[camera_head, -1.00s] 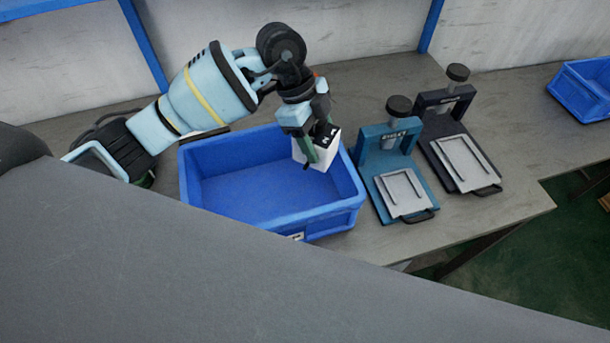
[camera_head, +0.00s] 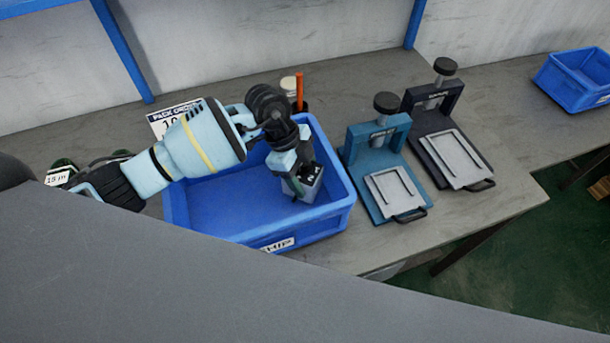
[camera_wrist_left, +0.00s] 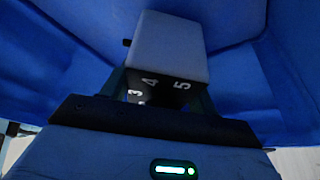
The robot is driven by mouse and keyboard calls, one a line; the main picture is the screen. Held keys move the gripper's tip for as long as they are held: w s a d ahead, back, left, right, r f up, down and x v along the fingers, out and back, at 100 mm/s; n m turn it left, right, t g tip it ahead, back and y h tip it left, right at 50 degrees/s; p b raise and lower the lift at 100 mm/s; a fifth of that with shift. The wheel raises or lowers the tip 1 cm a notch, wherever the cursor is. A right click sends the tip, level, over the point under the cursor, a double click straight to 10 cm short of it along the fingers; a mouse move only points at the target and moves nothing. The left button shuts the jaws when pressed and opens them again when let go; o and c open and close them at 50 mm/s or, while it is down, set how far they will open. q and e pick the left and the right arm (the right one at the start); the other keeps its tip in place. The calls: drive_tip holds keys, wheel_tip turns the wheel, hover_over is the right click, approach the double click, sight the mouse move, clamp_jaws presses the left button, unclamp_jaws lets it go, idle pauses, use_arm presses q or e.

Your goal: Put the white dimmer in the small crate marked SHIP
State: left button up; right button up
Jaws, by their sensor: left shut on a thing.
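The white dimmer (camera_head: 311,187) is a small block with a black face bearing white marks. My left gripper (camera_head: 299,185) is shut on it and holds it inside the right part of the blue crate marked SHIP (camera_head: 215,212). In the left wrist view the dimmer (camera_wrist_left: 168,45) sits between the fingers, its dark face showing numbers, with blue crate walls (camera_wrist_left: 275,60) around it. I cannot tell whether the dimmer touches the crate floor. The rest of the crate floor in view is empty. My right gripper is not in view.
A teal press (camera_head: 378,150) and a black press (camera_head: 445,125) stand right of the crate. Another blue crate (camera_head: 575,85) is at the far right. A pack order sheet (camera_head: 170,117) and an orange upright item (camera_head: 299,88) are behind the crate.

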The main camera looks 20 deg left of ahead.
use_arm(q)
drive_tip(key=shift+f, duration=0.6)
drive_tip(key=o, duration=0.8)
drive_tip(key=shift+f, duration=0.1)
drive_tip(key=shift+c, duration=0.2)
drive_tip(key=shift+r, duration=0.2)
drive_tip(key=p+v, duration=0.1)
drive_tip(key=v, duration=0.9)
drive_tip(key=shift+w+a, duration=0.1)
drive_tip(key=shift+v, duration=0.9)
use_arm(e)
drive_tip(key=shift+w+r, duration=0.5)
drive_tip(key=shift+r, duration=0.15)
